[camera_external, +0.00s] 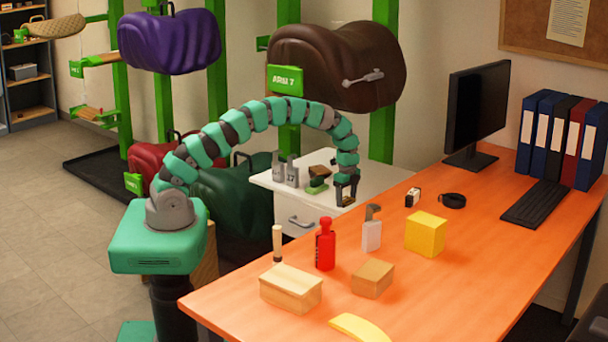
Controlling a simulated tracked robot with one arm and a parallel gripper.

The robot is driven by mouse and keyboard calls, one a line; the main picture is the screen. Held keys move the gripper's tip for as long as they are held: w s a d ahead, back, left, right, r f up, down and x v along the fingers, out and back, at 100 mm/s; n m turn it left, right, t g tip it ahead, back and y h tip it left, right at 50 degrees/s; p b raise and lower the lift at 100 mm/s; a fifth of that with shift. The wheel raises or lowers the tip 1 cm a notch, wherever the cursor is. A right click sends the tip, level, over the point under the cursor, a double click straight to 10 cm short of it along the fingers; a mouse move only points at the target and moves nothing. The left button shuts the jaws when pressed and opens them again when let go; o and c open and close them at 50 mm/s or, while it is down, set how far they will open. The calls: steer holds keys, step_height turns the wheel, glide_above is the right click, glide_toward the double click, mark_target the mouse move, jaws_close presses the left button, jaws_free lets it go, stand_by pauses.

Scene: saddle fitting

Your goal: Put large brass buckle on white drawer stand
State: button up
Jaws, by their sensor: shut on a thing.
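My gripper (346,198) hangs pointing down at the end of my arched arm. It is shut on a small brownish thing, which looks like the large brass buckle (347,203); the dark fingers hide most of it. The white drawer stand (298,220) is behind the orange desk, left of my gripper. In the picture my gripper overlaps the area where the stand's right part meets the desk's far edge. I cannot tell its exact height or whether the buckle touches anything.
Grey weights (285,173) and a green and brown piece (318,180) stand on the drawer stand. The orange desk (460,280) holds a red bottle (325,246), a white holder (371,236), a yellow cube (426,234), wooden blocks (290,288) and a black coil (452,201). Saddles hang behind.

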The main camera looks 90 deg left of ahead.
steer(key=shift+w+a+f+b, duration=0.1)
steer(key=shift+w+a+b, duration=0.3)
steer(key=shift+w, duration=0.7)
steer(key=shift+w+a+f+b, duration=0.1)
steer(key=shift+w+a, duration=0.55)
steer(key=shift+w, duration=0.4)
steer(key=shift+w+a+f+b, duration=0.15)
steer(key=shift+w+a, duration=0.35)
steer(key=shift+w, duration=0.6)
steer(key=shift+f+b, duration=0.7)
steer(key=shift+f, duration=1.05)
steer(key=o, duration=1)
steer(key=shift+r, duration=0.15)
